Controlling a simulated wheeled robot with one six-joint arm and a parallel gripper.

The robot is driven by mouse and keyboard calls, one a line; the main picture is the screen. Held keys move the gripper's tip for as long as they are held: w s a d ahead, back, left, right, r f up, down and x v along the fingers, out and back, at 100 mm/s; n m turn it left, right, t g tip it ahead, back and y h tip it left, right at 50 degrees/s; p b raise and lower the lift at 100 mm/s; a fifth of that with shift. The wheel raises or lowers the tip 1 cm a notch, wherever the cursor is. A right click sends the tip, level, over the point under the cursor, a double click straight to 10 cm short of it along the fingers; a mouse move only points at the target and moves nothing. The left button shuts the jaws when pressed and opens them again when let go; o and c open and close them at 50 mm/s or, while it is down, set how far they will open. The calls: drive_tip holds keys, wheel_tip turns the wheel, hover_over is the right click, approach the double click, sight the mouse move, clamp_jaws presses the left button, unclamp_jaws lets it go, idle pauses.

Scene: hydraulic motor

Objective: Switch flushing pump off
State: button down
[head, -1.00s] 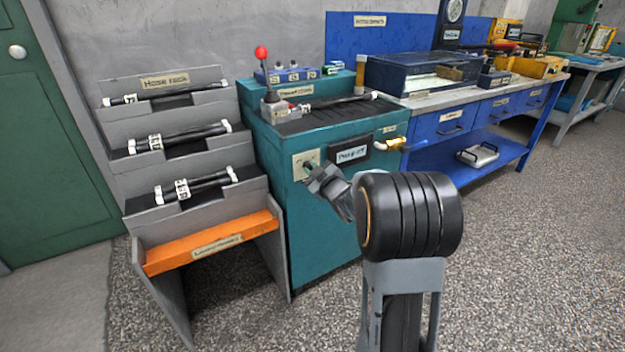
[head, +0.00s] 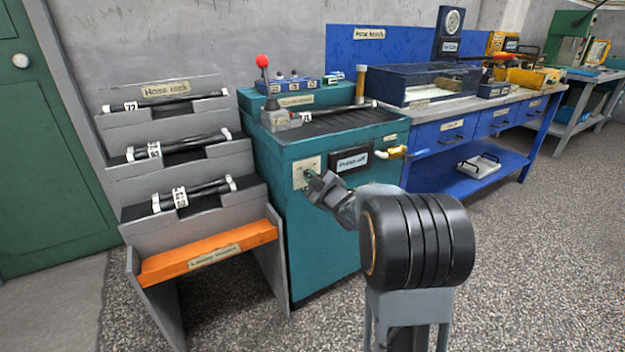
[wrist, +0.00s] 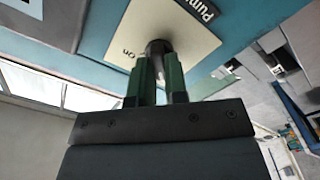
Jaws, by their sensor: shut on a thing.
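The pump switch plate (head: 299,166) is a cream panel on the front of the teal cabinet (head: 335,240). In the wrist view the plate (wrist: 193,42) carries the lettering "on" and part of a word starting "Pum". A dark round knob (wrist: 157,47) stands out from it. My gripper (head: 311,178) is at the plate in the head view. In the wrist view its green fingers (wrist: 159,76) are shut on the knob, one on each side. The fingers hide much of the knob, and I cannot tell its setting.
A hose rack (head: 163,88) with several labelled hoses and an orange shelf (head: 208,252) stands left of the cabinet. A red-topped lever (head: 262,62) is on the cabinet. A yellow-handled valve (head: 397,152) sticks out right of the switch. A blue workbench (head: 437,140) stands further right.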

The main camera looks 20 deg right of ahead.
drive_tip(key=c, duration=1.1)
unclamp_jaws()
drive_tip(key=shift+c, duration=0.2)
drive_tip(key=shift+s, duration=0.15)
drive_tip(key=s+d+p, duration=0.1)
drive_tip(key=s+p, duration=0.2)
drive_tip(key=s, duration=1)
drive_tip(key=shift+s+d+p, duration=0.25)
drive_tip(key=shift+d+p, duration=0.05)
drive_tip(key=shift+p, duration=0.05)
